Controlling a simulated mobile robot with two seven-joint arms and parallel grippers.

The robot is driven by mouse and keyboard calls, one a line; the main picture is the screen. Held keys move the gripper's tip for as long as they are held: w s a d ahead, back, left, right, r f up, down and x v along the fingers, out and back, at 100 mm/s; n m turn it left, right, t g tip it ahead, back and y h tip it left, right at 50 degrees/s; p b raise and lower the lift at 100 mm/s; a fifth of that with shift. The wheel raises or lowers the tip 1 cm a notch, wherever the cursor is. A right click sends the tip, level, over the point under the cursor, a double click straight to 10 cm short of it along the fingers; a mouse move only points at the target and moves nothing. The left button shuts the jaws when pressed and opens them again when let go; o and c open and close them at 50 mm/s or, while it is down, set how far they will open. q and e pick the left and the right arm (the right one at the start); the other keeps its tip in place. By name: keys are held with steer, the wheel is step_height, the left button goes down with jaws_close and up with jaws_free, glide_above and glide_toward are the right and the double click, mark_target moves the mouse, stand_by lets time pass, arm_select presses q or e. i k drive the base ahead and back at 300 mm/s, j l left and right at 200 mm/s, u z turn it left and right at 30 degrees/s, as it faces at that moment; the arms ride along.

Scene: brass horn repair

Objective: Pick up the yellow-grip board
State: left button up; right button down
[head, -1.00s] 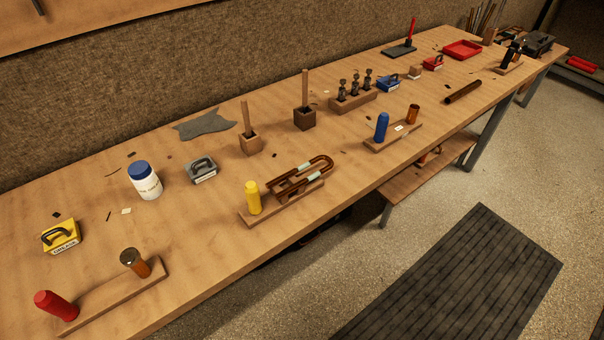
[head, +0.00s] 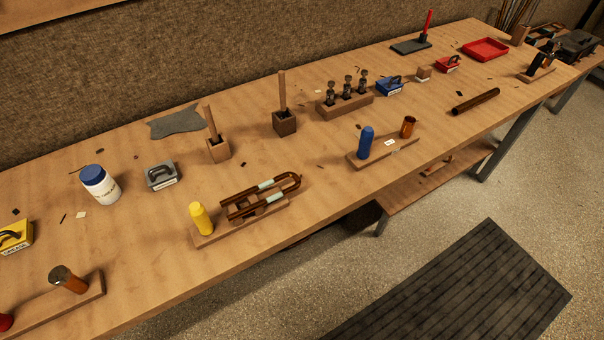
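The yellow-grip board is a wooden board (head: 222,233) lying near the front edge of the long workbench, left of the middle in the head view. An upright yellow grip (head: 201,219) stands at its left end. A copper-brown U-shaped tube with pale bands (head: 262,195) lies along the board to the right of the grip and hides part of it. Neither of my grippers shows in the head view.
On the bench (head: 140,285), a red-grip board (head: 60,309) lies at the lower left and a blue-grip board (head: 372,155) to the right. A white jar (head: 101,187), grey box (head: 162,176) and wooden blocks (head: 217,150) stand behind. A dark mat (head: 460,295) lies on the floor.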

mark_target(206, 230)
steer(key=l+u, duration=0.3)
steer(key=u, duration=0.2)
steer(key=k+l+u, duration=0.1)
steer(key=l+u, duration=0.2)
steer(key=u, duration=0.2)
